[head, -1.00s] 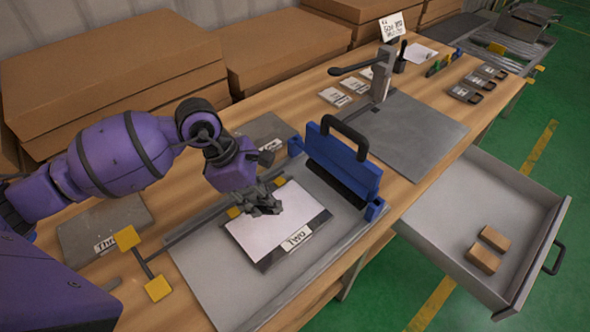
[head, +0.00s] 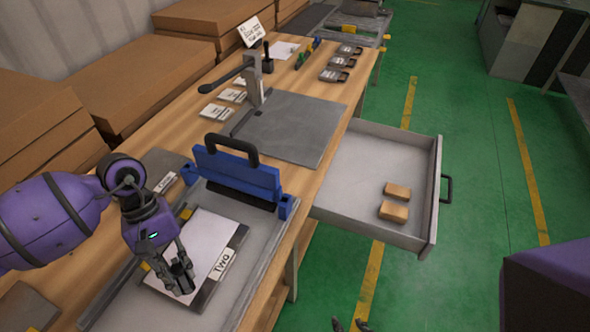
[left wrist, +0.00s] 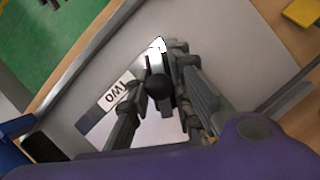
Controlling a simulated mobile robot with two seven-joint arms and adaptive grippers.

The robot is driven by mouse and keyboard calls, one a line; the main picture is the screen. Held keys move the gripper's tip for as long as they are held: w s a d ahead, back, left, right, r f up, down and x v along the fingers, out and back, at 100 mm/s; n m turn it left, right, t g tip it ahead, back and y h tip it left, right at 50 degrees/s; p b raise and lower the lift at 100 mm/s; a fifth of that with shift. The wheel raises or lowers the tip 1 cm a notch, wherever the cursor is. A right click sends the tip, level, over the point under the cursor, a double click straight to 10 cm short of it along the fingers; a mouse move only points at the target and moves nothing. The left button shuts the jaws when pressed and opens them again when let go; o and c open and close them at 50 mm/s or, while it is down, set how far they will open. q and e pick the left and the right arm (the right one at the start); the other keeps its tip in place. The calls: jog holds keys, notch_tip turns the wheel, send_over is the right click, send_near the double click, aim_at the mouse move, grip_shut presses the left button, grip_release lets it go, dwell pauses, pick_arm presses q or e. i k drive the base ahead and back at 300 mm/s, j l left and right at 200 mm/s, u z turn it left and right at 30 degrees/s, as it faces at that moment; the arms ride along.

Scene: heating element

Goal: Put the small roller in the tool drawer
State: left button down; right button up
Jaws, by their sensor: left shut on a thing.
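My left gripper (head: 182,280) is over the plate marked TWO (head: 226,262), at its near part. In the left wrist view its fingers (left wrist: 165,75) are shut on a small dark thing with a rounded black end (left wrist: 160,88), which I take for the small roller; the fingers hide much of it. The tool drawer (head: 347,192) is pulled out from the bench at the right and holds two brown blocks (head: 394,211). Only dark tips of my right gripper (head: 350,325) show at the bottom edge; their state is unclear.
A blue clamp with a black handle (head: 238,172) stands upright at the plate's far end. Beyond it are a lever press (head: 253,90) and a grey mat (head: 300,125). Cardboard stacks (head: 130,85) line the wall. Much of the drawer floor is bare.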

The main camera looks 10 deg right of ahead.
aim_at(369, 183)
jog(key=l+u, duration=0.1)
jog(key=l, duration=0.65)
jog(key=l+u, duration=0.1)
jog(key=l, duration=0.6)
jog(key=l+u, duration=0.2)
jog(key=l, duration=0.75)
jog(key=i+l, duration=0.1)
jog(key=l, duration=0.2)
jog(key=i+l+u, duration=0.1)
jog(key=l, duration=0.2)
jog(key=i+l, duration=0.1)
jog(key=l, duration=0.2)
jog(key=i+l, duration=0.2)
jog(key=l, duration=0.15)
jog(key=i+l+u, duration=0.15)
jog(key=l, duration=0.2)
jog(key=i, duration=0.05)
